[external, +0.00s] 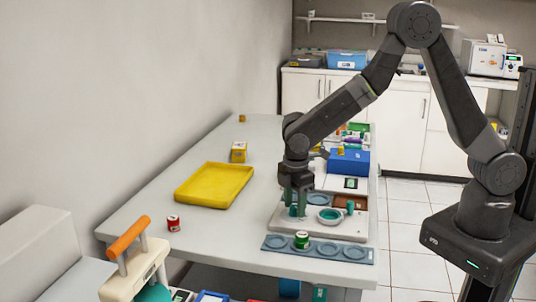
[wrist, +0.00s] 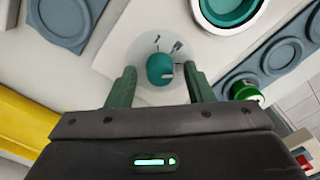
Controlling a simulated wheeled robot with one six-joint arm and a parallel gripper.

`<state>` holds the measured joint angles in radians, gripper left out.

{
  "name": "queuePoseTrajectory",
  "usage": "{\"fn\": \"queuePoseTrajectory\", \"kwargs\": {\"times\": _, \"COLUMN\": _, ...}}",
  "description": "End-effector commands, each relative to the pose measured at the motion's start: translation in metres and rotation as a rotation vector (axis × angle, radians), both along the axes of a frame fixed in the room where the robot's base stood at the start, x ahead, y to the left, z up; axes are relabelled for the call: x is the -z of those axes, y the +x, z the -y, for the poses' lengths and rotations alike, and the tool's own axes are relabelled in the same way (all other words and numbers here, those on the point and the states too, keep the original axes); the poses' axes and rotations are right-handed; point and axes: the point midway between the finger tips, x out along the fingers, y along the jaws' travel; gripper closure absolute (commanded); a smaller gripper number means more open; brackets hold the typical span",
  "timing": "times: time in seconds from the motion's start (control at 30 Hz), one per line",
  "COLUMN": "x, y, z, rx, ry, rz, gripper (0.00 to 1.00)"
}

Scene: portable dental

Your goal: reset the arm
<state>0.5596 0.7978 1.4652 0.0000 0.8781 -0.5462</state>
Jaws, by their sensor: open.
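My gripper (external: 298,204) points down over the pale board (external: 283,223) at the near right part of the table. In the wrist view, its two green fingers (wrist: 160,77) are apart. A small teal round-topped thing (wrist: 160,68) shows between the fingertips, with a gap on each side. It stands on a pale round patch with small dark marks. I cannot tell how far the fingertips are above the board. My arm is raised and bent, reaching left from its base.
A white dish with a teal inside (external: 330,215) is close right of my gripper. A blue-grey strip with round recesses (external: 345,252) holds a green tin (external: 302,240). A yellow tray (external: 214,185), red tin (external: 173,223) and blue box (external: 349,162) are nearby. Space above the table's left is clear.

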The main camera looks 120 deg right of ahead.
Motion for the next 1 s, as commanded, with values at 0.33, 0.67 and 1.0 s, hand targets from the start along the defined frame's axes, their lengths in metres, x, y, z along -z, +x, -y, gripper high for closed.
{"fn": "queuePoseTrajectory", "kwargs": {"times": 0.33, "x": -0.068, "y": 0.001, "z": 0.001, "rx": -0.015, "ry": -0.003, "rz": 0.004, "gripper": 0.53}}
{"fn": "queuePoseTrajectory", "kwargs": {"times": 0.67, "x": -0.123, "y": 0.001, "z": 0.0, "rx": -0.014, "ry": -0.001, "rz": 0.002, "gripper": 0.53}}
{"fn": "queuePoseTrajectory", "kwargs": {"times": 1.0, "x": -0.138, "y": 0.0, "z": 0.0, "rx": -0.013, "ry": 0.0, "rz": -0.001, "gripper": 0.53}}
